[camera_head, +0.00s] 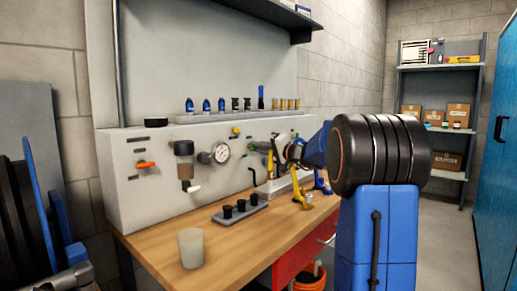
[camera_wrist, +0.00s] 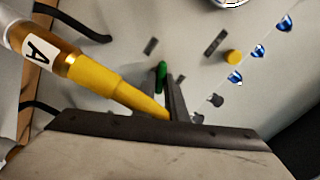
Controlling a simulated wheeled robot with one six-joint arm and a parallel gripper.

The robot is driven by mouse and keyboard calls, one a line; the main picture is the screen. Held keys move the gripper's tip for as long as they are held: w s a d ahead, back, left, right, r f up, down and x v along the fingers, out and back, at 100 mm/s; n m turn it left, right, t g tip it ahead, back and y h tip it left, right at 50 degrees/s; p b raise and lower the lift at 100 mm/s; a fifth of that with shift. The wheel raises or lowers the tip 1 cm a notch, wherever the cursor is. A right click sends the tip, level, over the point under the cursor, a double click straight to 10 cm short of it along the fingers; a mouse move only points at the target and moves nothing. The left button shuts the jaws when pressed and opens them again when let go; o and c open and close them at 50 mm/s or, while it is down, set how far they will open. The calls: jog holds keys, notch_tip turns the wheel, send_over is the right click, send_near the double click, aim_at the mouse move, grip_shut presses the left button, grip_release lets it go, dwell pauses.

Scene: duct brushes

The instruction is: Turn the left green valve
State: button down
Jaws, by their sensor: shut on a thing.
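A green valve handle (camera_wrist: 161,72) shows in the wrist view, standing out from the light panel. My gripper (camera_wrist: 167,88) reaches it from below in that picture, its two dark fingers closed on either side of the handle. The fingers hide part of the handle. In the head view my blue and black arm reaches to the panel (camera_head: 130,195), and the gripper (camera_head: 277,150) is small and crowded by other parts there. I cannot tell the handle's angle clearly.
A yellow hose end with an "A" label (camera_wrist: 95,75) lies close beside the fingers. The panel also bears a gauge (camera_head: 220,152), an orange lever (camera_head: 146,164) and a yellow knob (camera_wrist: 233,57). A cup (camera_head: 191,249) and a black-capped rack (camera_head: 240,213) stand on the bench.

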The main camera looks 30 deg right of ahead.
jog(key=m, duration=0.5)
jog(key=shift+f, duration=0.15)
dwell(0.4)
jog(key=c, duration=1.8)
grip_release()
jog(key=shift+d, duration=0.1)
jog(key=v, duration=1.7)
jog(key=shift+s, duration=0.2)
